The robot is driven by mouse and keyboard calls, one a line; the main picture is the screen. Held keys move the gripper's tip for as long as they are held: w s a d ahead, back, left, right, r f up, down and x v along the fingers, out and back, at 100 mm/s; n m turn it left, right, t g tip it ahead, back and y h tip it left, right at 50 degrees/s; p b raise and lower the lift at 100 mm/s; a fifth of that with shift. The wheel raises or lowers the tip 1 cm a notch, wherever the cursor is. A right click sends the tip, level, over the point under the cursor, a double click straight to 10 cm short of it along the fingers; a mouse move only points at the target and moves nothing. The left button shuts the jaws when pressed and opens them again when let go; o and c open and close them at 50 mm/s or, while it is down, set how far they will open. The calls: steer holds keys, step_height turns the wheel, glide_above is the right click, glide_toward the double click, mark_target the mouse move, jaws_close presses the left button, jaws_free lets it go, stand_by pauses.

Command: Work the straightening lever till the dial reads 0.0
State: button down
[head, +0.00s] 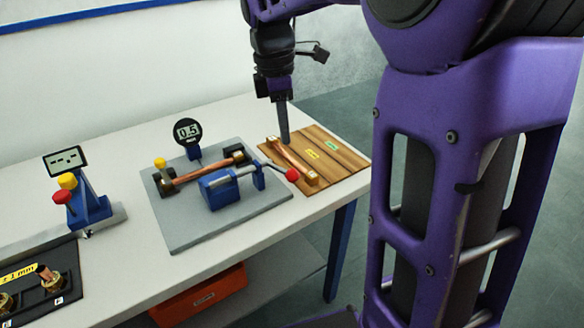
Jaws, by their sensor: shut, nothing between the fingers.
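The straightening lever (236,173) is a grey bar with a red knob (292,174) at its right end, on a blue block (219,190) fixed to a grey plate (190,235). A copper rod (200,172) lies across black supports behind the block. The round dial (187,131) stands behind the rod and reads 0.5. My gripper (284,140) points down above the wooden board, up and to the left of the red knob and apart from it. Its fingers are shut and hold nothing.
The wooden board (345,155) with yellow and green labels carries another copper rod (292,158). An orange bin (200,298) sits under the table (130,255).

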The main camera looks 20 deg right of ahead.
mark_target(290, 171)
steer(key=shift+f, duration=0.1)
steer(key=f+b, duration=0.6)
steer(key=shift+d+f+b, duration=0.35)
steer(key=shift+f+b, duration=0.05)
